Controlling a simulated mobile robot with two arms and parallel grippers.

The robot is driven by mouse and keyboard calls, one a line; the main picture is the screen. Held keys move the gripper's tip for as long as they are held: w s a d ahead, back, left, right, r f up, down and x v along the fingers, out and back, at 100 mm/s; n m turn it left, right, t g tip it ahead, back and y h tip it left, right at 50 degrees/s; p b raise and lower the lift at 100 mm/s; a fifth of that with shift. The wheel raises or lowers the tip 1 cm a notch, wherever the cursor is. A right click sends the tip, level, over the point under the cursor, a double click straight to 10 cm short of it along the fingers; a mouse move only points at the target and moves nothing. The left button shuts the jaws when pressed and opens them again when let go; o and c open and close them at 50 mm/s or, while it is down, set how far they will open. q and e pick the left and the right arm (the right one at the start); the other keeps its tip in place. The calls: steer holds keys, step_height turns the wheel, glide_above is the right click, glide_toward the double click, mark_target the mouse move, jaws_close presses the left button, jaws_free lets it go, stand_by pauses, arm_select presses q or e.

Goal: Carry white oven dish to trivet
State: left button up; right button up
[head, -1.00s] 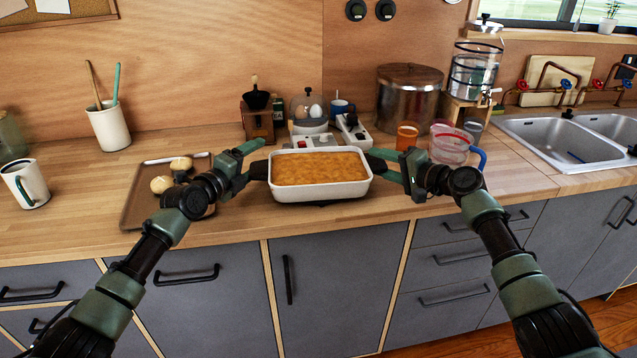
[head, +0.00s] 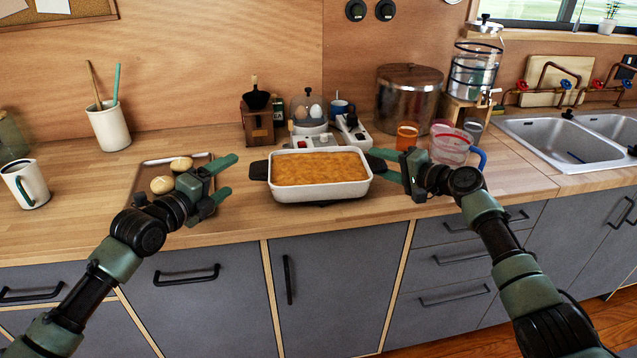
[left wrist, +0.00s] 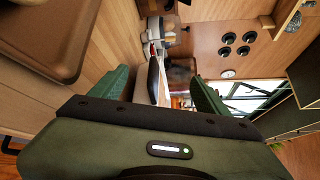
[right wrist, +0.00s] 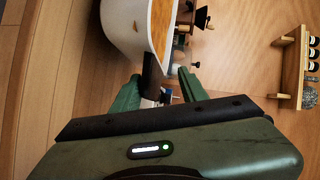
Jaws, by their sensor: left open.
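The white oven dish (head: 320,191) holds a golden baked filling and sits level on the wooden counter. My right gripper (head: 382,165) is at the dish's right end. In the right wrist view, the dark right handle (right wrist: 152,78) lies between its fingers; whether they press on it is unclear.
A brown tray (head: 147,205) with rolls lies behind my left gripper. A clear measuring jug (head: 450,148) and orange cup (head: 406,138) stand near my right gripper. A grinder (head: 258,122) and egg cooker (head: 309,118) stand behind the dish. Counter is clear before the dish.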

stand_by(0.3)
steer(key=o, duration=0.8)
steer(key=shift+o, duration=0.2)
steer(key=v, duration=1.2)
steer(key=shift+f, duration=0.1)
